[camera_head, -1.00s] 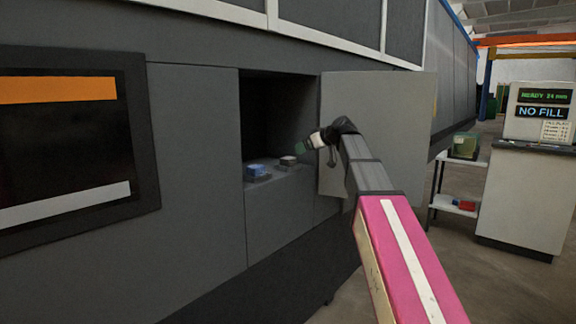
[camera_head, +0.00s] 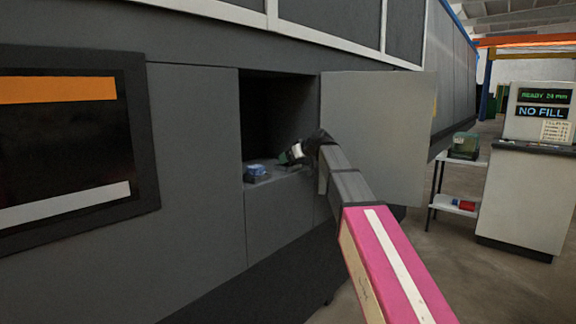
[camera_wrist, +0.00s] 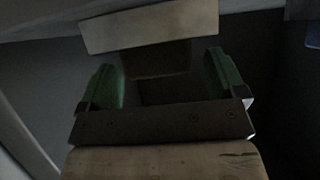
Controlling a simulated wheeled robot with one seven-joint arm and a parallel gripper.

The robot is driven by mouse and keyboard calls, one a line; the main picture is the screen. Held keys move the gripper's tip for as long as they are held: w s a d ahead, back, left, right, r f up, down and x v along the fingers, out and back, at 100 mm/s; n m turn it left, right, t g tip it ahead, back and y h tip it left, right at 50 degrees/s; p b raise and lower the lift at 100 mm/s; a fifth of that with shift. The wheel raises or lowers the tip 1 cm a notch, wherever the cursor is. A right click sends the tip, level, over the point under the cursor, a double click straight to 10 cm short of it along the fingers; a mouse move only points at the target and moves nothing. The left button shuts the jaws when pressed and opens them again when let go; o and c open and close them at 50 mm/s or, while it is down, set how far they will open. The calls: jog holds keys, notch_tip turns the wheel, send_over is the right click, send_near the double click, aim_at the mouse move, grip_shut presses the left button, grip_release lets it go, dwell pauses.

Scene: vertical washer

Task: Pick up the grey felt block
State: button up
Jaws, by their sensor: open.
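My gripper (camera_head: 288,156) is at the washer's open compartment, at the ledge spot where the small pale-topped block stood. It hides that block in the head view. In the dim wrist view, the green fingers of my gripper (camera_wrist: 164,72) are spread apart. A pale grey slab (camera_wrist: 150,27), which looks like the grey felt block, lies just beyond the fingertips, with a dark part below it between the fingers. I cannot tell whether a finger touches it.
A blue block (camera_head: 255,171) sits on the ledge left of my gripper. The open grey door (camera_head: 385,130) stands right of the opening, close behind my arm. The compartment's dark interior (camera_head: 270,110) looks empty above the ledge.

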jog(key=shift+c, duration=0.3)
jog(key=c, duration=0.9)
jog(key=shift+c, duration=0.2)
